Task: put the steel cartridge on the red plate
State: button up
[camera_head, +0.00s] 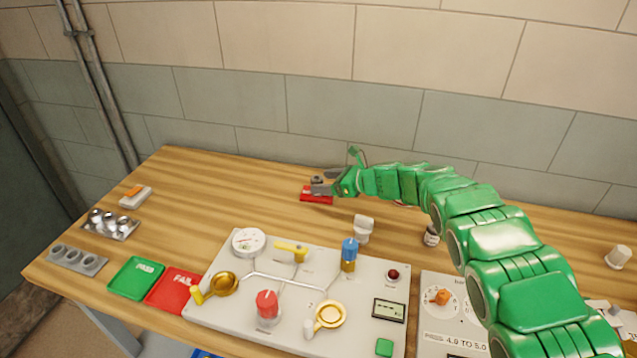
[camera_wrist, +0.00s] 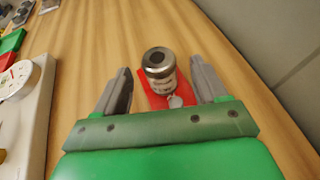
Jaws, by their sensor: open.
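The steel cartridge (camera_wrist: 159,72) is a short, shiny cylinder with a dark round hole in its top and a pale label. It appears upright on the small red plate (camera_wrist: 152,97), with a round metal tag at its near side. In the head view the red plate (camera_head: 316,197) lies toward the back of the bench, and the cartridge (camera_head: 317,180) is partly hidden by my gripper (camera_head: 323,184). In the wrist view my gripper (camera_wrist: 164,86) is open, its fingers on either side of the cartridge with gaps showing.
The valve panel (camera_head: 225,305) stands in front, with a white block (camera_head: 363,228) behind it. A green PASS tray (camera_head: 136,278) and red FAIL tray (camera_head: 172,291) lie front left. A rack of metal cylinders (camera_head: 110,224) is at left. Bench left of the plate is clear.

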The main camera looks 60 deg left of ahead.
jog(key=shift+v, duration=3.45)
jog(key=shift+w, duration=0.1)
